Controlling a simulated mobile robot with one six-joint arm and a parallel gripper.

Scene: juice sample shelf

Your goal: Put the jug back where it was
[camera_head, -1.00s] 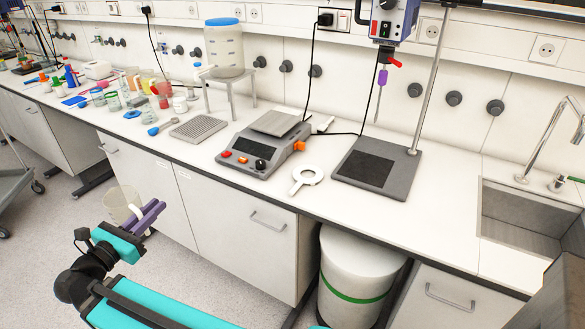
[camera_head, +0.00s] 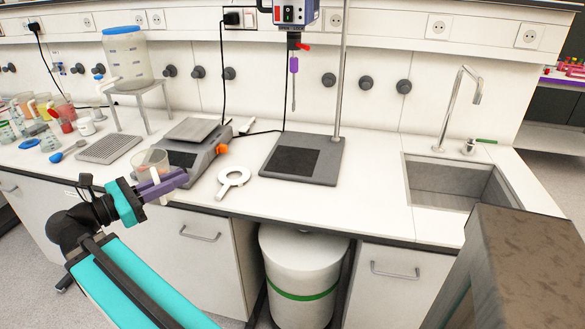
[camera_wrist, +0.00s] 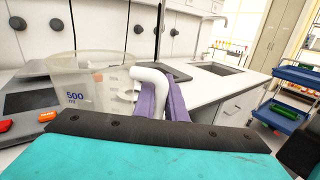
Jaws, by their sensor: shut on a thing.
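The jug (camera_head: 151,161) is a clear beaker-like vessel with a white handle, and it is held upright at the end of my arm. In the wrist view the jug (camera_wrist: 88,88) shows a "500" marking, with its white handle (camera_wrist: 150,76) between the purple fingers. My gripper (camera_head: 163,184) is shut on the handle, in front of the counter's edge near the balance. The fingers also show in the wrist view (camera_wrist: 160,100). The jug's base is hidden in the wrist view.
A stirrer base (camera_head: 303,160) and sink (camera_head: 455,185) lie farther right. Several beakers (camera_head: 40,112) crowd the left. The counter between stirrer and sink is clear.

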